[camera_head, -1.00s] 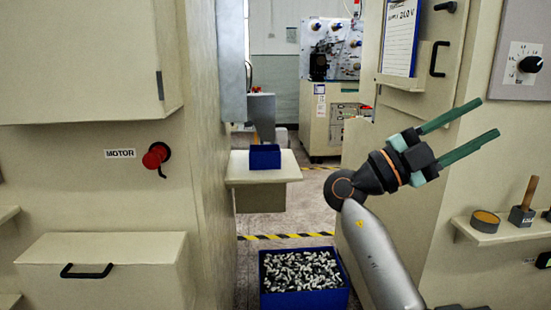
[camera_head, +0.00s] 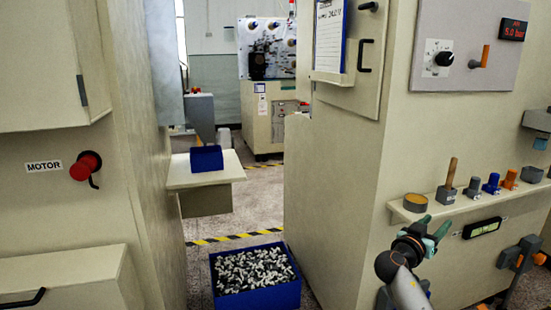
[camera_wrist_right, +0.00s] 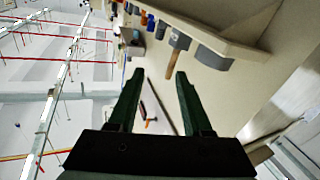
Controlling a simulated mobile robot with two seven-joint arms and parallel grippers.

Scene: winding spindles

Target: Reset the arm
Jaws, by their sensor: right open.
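My right gripper (camera_head: 432,225) is open and empty, with green fingers apart. In the head view it is at the lower right, in front of the right machine panel and just below a small shelf (camera_head: 475,199). The right wrist view also shows the open fingers (camera_wrist_right: 158,85), with nothing between them and the shelf items beyond. My left gripper is not in view.
The shelf holds a round tin (camera_head: 415,202), a wooden-handled tool (camera_head: 449,180) and several small blue and orange items. A blue crate (camera_head: 256,302) of small pieces stands on the floor. A blue box (camera_head: 206,158) sits on a ledge (camera_head: 205,178). A walkway lies between the machines.

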